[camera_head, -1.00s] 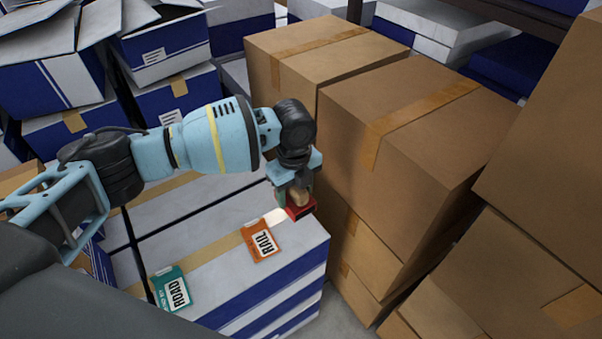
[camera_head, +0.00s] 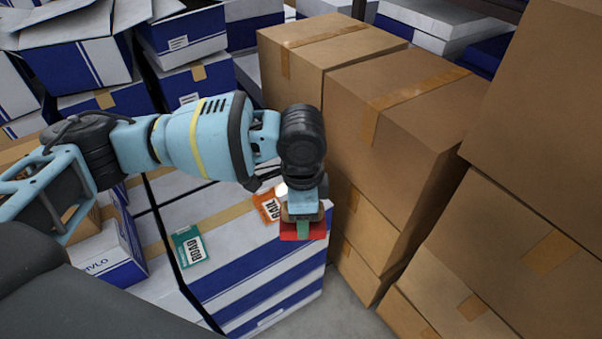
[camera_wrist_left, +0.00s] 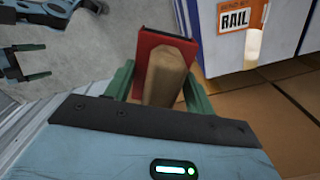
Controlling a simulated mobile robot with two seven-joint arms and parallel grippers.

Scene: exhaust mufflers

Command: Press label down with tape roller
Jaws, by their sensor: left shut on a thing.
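My left gripper (camera_head: 302,208) is shut on the tape roller's wooden handle (camera_wrist_left: 166,78). The roller's red head (camera_head: 303,232) shows below the fingers in the head view and at the far end of the handle in the wrist view (camera_wrist_left: 160,42). It overlaps the near right edge of a white and blue box (camera_head: 240,255); contact is unclear. The orange RAIL label (camera_head: 267,206) lies on the box top just left of the roller, partly hidden by my arm. It also shows in the wrist view (camera_wrist_left: 233,18), apart from the roller.
A teal ROAD label (camera_head: 189,246) lies on the same box, to the left. Stacked brown cartons (camera_head: 395,110) stand close on the right. More blue and white boxes (camera_head: 75,60) fill the back left. A strip of grey floor (camera_head: 348,290) is free.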

